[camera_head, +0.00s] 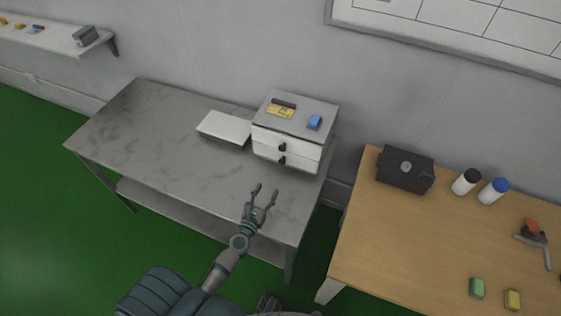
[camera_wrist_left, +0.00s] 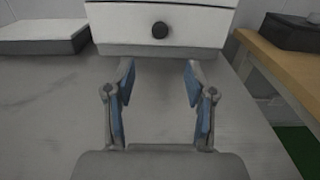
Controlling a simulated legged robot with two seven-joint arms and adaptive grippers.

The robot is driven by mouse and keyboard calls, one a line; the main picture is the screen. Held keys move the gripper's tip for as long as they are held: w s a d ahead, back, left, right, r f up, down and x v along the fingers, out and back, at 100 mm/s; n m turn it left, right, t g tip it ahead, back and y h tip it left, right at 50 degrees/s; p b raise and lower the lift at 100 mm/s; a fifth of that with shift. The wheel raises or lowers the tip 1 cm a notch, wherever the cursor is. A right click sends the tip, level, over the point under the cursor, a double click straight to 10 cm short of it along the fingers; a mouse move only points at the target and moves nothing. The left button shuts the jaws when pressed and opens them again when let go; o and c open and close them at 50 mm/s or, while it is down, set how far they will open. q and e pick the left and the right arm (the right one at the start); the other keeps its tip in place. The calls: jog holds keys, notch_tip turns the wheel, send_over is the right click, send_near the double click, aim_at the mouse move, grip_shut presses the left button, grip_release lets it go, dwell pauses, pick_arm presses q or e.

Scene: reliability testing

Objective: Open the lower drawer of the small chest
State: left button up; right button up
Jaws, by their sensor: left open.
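The small chest (camera_head: 294,130) stands on the grey metal table, with two white drawers and dark round knobs. Its lower drawer (camera_head: 276,157) looks closed and has a dark knob (camera_head: 282,160). In the left wrist view one drawer front (camera_wrist_left: 185,24) with its black knob (camera_wrist_left: 160,30) is ahead at the top. My left gripper (camera_head: 266,189) is open and empty, in front of the chest and apart from it. Its fingers also show in the left wrist view (camera_wrist_left: 159,80), spread below the knob.
A flat white box (camera_head: 224,128) lies left of the chest on the grey table (camera_head: 150,130). A yellow item (camera_head: 280,112) and blue item (camera_head: 314,122) lie on the chest. Right, a wooden table (camera_head: 420,230) holds a black case (camera_head: 405,169) and bottles. The grey table's left side is clear.

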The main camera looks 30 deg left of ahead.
pick_arm(q)
send_near(281, 163)
jog(key=w, duration=0.2)
jog(key=shift+w+d+r+p, duration=0.3)
jog(key=shift+w+r, duration=0.05)
jog(key=shift+w, duration=0.05)
jog(key=w, duration=0.2)
jog(key=w+a, duration=0.1)
jog(key=w, duration=0.3)
jog(key=shift+w+a+f, duration=0.15)
jog(key=shift+a+f, duration=0.15)
jog(key=shift+w+d, duration=0.2)
jog(key=shift+w, duration=0.05)
jog(key=shift+d+r, duration=0.15)
jog(key=shift+d, duration=0.1)
jog(key=shift+s, duration=0.1)
jog(key=c, duration=0.7)
grip_shut()
jog(key=shift+a, duration=0.25)
pick_arm(e)
jog(key=shift+s+f, duration=0.35)
jog(key=shift+f, duration=0.15)
